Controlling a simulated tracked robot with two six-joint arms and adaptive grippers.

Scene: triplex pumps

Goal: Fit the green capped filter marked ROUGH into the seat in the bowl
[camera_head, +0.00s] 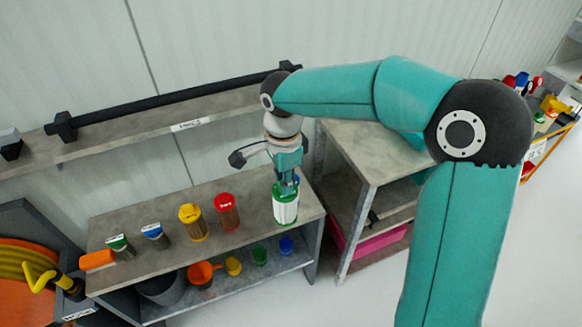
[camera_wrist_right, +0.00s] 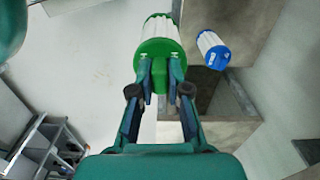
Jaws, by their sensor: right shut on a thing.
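A white filter with a green cap (camera_head: 285,207) is at the right end of the bench top in the head view. My right gripper (camera_head: 286,188) is shut on its cap from above. The right wrist view shows the green cap (camera_wrist_right: 157,49) between the fingertips of my right gripper (camera_wrist_right: 160,62), with the white pleated body beyond. I cannot read ROUGH on it, nor tell whether its bottom touches the bench. I cannot make out the bowl's seat for certain. My left gripper is not in view.
A blue-capped filter (camera_wrist_right: 213,50) stands close beside the green one. Yellow-capped (camera_head: 193,222) and red-capped (camera_head: 227,212) jars stand left on the bench (camera_head: 255,228). Small coloured cups and an orange bowl (camera_head: 201,273) sit on the lower shelf. A bar shelf (camera_head: 130,133) runs behind.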

